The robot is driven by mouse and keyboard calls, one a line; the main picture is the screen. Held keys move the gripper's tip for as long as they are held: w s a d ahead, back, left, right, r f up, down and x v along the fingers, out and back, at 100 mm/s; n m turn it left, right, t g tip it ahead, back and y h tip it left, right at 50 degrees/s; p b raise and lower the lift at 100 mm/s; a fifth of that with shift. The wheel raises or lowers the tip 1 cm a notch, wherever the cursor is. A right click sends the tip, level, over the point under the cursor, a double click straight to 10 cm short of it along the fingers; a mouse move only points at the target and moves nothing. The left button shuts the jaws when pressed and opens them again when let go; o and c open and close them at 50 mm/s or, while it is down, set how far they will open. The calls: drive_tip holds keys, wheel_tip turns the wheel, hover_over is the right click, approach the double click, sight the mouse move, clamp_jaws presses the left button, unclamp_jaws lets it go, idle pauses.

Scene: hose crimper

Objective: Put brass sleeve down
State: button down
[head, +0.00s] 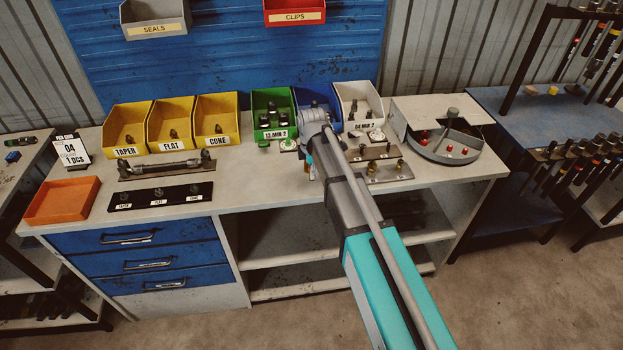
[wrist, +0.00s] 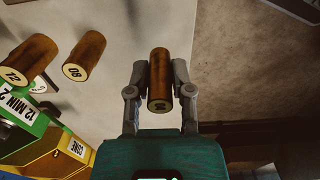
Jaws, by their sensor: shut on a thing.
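My gripper (wrist: 160,83) is shut on a brass sleeve (wrist: 159,75), with one finger on each side of it. The number on the sleeve's end is too small to read surely. Two other brass sleeves, marked 12 (wrist: 30,60) and 08 (wrist: 84,55), are to the left in the wrist view, apart from the gripper. In the head view two small brass sleeves (head: 372,169) (head: 400,164) stand on a plate (head: 392,176) right of my arm. There my arm hides most of my gripper and the held sleeve.
The green bin (head: 272,125) and yellow bins (head: 215,132) line the bench back. A grey machine with a round tray (head: 447,150) stands right. An orange tray (head: 62,201) and a black labelled strip (head: 160,200) lie left. The bench's front middle is clear.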

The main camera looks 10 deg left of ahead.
drive_tip(key=shift+f, duration=0.1)
drive_tip(key=shift+w+a+f+b, duration=0.15)
drive_tip(key=shift+w+f+b, duration=0.2)
drive_tip(key=shift+f+b, duration=1.55)
drive_tip(key=shift+b, duration=0.1)
drive_tip(key=shift+f, duration=0.1)
drive_tip(key=c, duration=0.5)
unclamp_jaws()
wheel_tip(320, 180, up, 12)
drive_tip(key=p, duration=1.2)
